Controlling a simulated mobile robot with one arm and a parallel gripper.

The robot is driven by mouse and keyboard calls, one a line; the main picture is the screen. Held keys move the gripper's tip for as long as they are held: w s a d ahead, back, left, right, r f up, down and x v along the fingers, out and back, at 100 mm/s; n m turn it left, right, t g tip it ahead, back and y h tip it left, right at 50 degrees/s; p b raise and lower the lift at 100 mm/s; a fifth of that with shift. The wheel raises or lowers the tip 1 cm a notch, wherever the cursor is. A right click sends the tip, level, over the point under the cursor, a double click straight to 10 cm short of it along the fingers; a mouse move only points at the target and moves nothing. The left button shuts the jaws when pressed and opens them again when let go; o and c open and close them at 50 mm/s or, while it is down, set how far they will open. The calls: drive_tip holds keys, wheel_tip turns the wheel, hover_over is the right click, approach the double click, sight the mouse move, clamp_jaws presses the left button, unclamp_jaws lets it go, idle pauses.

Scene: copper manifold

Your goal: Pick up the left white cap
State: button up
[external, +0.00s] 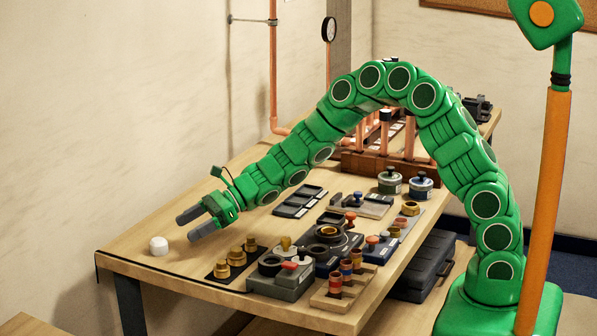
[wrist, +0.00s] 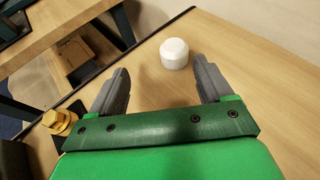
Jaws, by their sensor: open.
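One white cap (external: 159,246) stands on the wooden table near its left end in the external view. It also shows in the wrist view (wrist: 174,53), ahead of the fingers and nearer the right one. My gripper (external: 186,227) is open and empty, with dark grey fingers, a short way to the right of the cap. In the wrist view my gripper (wrist: 163,88) has its fingers spread wide, and the cap lies past the fingertips. I see no second white cap.
Brass fittings (external: 236,258) stand on a dark mat right of my gripper; one shows in the wrist view (wrist: 60,121). Grey fixtures (external: 282,277) and a wooden rack (external: 341,288) lie further right. The table edge (external: 180,290) is close to the cap. Bare wood surrounds the cap.

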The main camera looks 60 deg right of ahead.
sight(164, 240)
drive_tip(key=shift+w+d+f+m, duration=0.4)
drive_tip(key=shift+w+d+f, duration=0.1)
drive_tip(key=shift+f, duration=0.15)
drive_tip(key=shift+w+a+f, duration=0.15)
drive_tip(key=shift+a, duration=0.05)
drive_tip(key=shift+x, duration=1)
drive_tip(key=shift+w+x, duration=0.15)
drive_tip(key=shift+x, duration=1.15)
drive_tip(key=shift+w+x, duration=0.15)
drive_tip(key=shift+x, duration=1.15)
drive_tip(key=shift+d, duration=0.2)
drive_tip(key=shift+c, duration=0.3)
drive_tip(key=c, duration=1.1)
drive_tip(key=shift+o, duration=0.2)
drive_tip(key=shift+r, duration=0.3)
